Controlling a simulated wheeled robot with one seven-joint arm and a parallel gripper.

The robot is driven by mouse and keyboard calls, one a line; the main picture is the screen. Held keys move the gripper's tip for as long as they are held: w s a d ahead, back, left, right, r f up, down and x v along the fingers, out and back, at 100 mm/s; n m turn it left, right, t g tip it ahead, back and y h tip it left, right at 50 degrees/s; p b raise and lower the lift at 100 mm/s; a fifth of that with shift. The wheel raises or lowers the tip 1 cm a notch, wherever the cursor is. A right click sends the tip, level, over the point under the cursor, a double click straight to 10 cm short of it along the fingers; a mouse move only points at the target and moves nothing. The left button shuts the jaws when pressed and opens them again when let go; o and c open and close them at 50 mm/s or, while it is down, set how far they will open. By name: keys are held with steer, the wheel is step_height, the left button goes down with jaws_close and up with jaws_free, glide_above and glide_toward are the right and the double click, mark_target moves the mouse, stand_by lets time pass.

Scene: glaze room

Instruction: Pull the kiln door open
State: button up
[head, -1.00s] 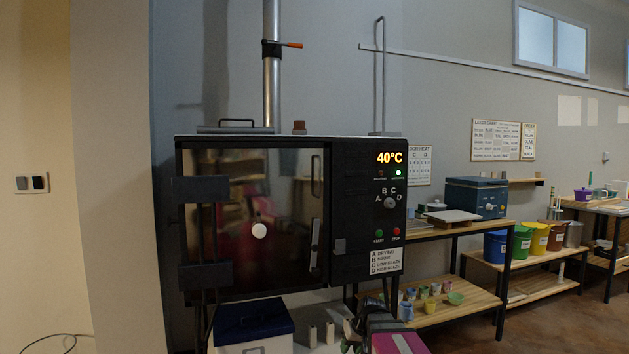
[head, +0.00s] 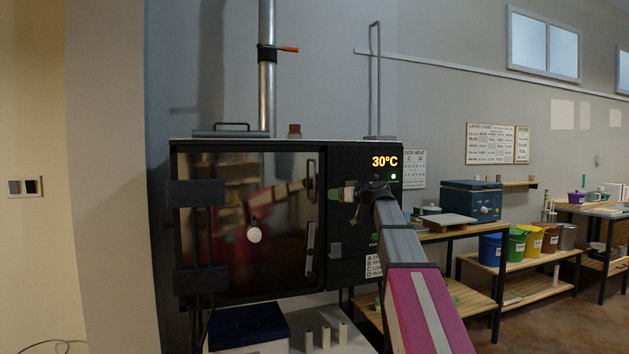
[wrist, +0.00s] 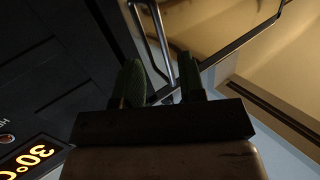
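The kiln door (head: 285,215) is a dark, glossy panel that looks shut, with hinge plates on its left. A vertical bar handle (head: 311,181) is on its right edge, and a small lever (head: 309,243) hangs below it. My gripper (head: 334,194) is in front of the control panel, just right of the handle, pointing left. In the wrist view my gripper (wrist: 161,82) is open, its two green fingers apart. The handle bar (wrist: 152,35) shows beyond and between the fingertips; I see no grip on it.
The kiln's display (head: 385,161) reads 30°C with a green light on. My arm covers most of the dial. A blue-lidded box (head: 248,328) and small pale posts (head: 325,338) stand below the kiln. A wooden shelf unit (head: 470,300) stands to the right.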

step_height(320, 180, up, 5)
steer(key=y, duration=0.1)
glide_above(315, 198)
steer(key=shift+w+r+n, duration=0.1)
steer(key=shift+w+n, duration=0.2)
steer(key=shift+n, duration=0.1)
jaws_close()
